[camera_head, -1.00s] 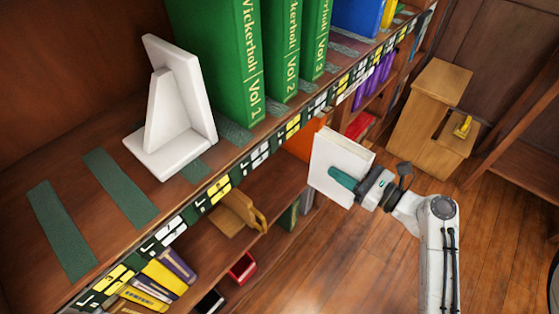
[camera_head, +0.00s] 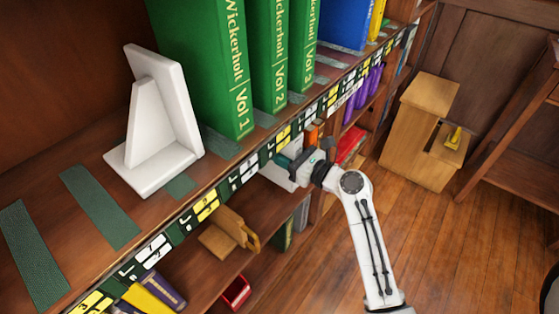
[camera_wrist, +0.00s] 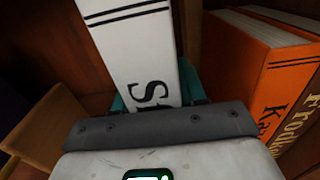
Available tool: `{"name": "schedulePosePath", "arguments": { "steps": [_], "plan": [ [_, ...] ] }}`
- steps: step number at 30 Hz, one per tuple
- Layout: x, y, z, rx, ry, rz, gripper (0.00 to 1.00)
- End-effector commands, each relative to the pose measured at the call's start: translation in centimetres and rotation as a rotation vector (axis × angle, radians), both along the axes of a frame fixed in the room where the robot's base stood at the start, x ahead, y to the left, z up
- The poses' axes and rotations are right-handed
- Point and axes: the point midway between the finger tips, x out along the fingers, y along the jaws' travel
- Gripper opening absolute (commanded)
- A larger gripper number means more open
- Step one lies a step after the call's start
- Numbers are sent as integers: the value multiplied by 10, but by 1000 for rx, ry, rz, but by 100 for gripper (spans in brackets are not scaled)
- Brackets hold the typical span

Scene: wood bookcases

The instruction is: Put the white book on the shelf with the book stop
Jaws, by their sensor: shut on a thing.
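My gripper (camera_head: 289,161) is shut on the white book (camera_head: 277,176). The book is at the front of the lower shelf, just under the labelled edge of the upper one, which hides part of it. In the wrist view the white book (camera_wrist: 138,48) has its spine towards me, with black lines and lettering, between my teal fingers. A tan wooden book stop (camera_head: 232,232) stands on the lower shelf to the left of my gripper. A white book stop (camera_head: 158,125) stands on the upper shelf, left of several green books (camera_head: 215,65).
In the wrist view an orange book (camera_wrist: 250,75) stands close to the right of the white book, and a tan wooden piece (camera_wrist: 55,122) is at left. A red bin (camera_head: 236,292) is lower down. A wooden step stool (camera_head: 425,130) stands on the floor at right.

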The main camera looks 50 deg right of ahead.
Motion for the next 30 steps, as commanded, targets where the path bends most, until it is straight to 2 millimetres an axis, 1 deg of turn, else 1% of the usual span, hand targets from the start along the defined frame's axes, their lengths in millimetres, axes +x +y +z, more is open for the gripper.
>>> {"name": "schedulePosePath", "arguments": {
  "steps": [2, 3, 6, 9, 17, 22, 23, 30],
  "plan": [
    [11, 1, 1, -2, -5, 3, 0],
    [9, 0, -10, 1, -3, 0, 0],
    [8, 0, -26, 0, -3, -1, 0],
    [8, 0, -34, 0, -3, -1, 0],
    [8, 0, -33, -1, -4, 0, 0],
    [8, 0, -37, -1, -4, 1, 0],
    [8, 1, -38, 0, -1, 1, 44],
    [8, 1, -38, 0, -1, 1, 66]
  ]
}}
